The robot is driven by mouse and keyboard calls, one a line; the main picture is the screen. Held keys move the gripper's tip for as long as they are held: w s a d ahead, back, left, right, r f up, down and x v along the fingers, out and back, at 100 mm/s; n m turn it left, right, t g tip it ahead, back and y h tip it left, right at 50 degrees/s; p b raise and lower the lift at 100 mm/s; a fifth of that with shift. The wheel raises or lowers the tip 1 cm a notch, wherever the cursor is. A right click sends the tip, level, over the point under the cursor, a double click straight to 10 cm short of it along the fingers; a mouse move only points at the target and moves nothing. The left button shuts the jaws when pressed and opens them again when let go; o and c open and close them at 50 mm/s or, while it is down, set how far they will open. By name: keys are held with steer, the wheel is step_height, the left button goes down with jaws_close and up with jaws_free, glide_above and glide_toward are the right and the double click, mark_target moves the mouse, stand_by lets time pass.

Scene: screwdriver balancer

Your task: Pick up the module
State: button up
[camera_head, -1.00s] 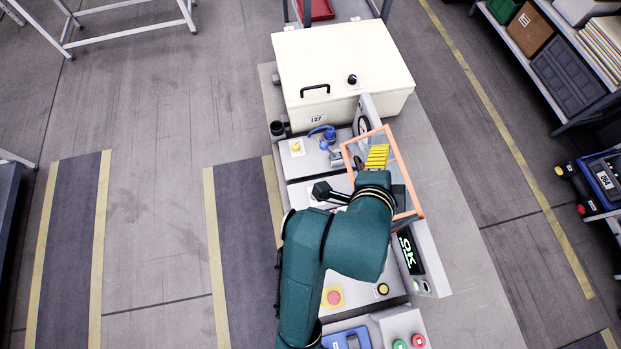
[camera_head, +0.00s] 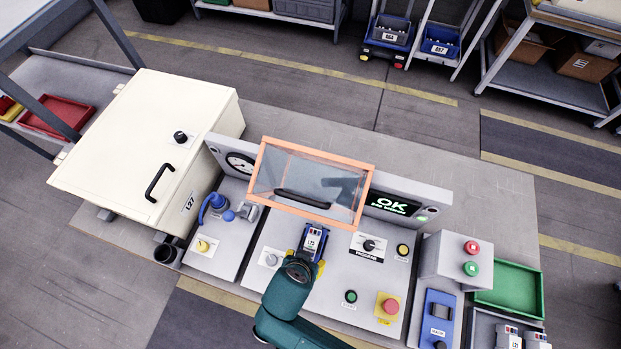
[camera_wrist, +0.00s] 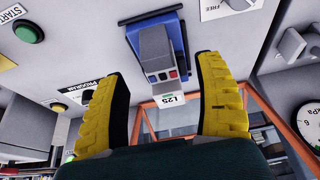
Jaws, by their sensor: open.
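The module (camera_head: 313,239) is a grey block with a white label, seated in a blue cradle (camera_wrist: 182,30) on the grey bench panel. In the wrist view the module (camera_wrist: 155,52) shows small buttons and a label reading L25. My gripper (camera_head: 304,262) is just in front of it in the head view. In the wrist view the yellow fingers of my gripper (camera_wrist: 162,75) are spread apart, with the module between and a little beyond their tips. No contact with the module shows. Part of the cradle is hidden behind the module.
An orange-framed clear cover (camera_head: 312,181) with a black handle stands raised behind the module. A cream cabinet (camera_head: 150,150) is at left. A gauge and blue-handled valve (camera_head: 216,203) stand between. Buttons and an emergency stop (camera_head: 389,307) lie right, and a green tray (camera_head: 508,289) farther right.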

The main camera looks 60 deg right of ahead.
mark_target(312, 242)
steer(key=d, duration=0.2)
steer(key=w+d, duration=0.1)
steer(key=d+f, duration=0.1)
steer(key=d, duration=0.1)
steer(key=shift+w+d, duration=0.15)
steer(key=shift+d, duration=0.2)
steer(key=shift+f, duration=0.1)
steer(key=shift+a, duration=0.1)
jaws_close()
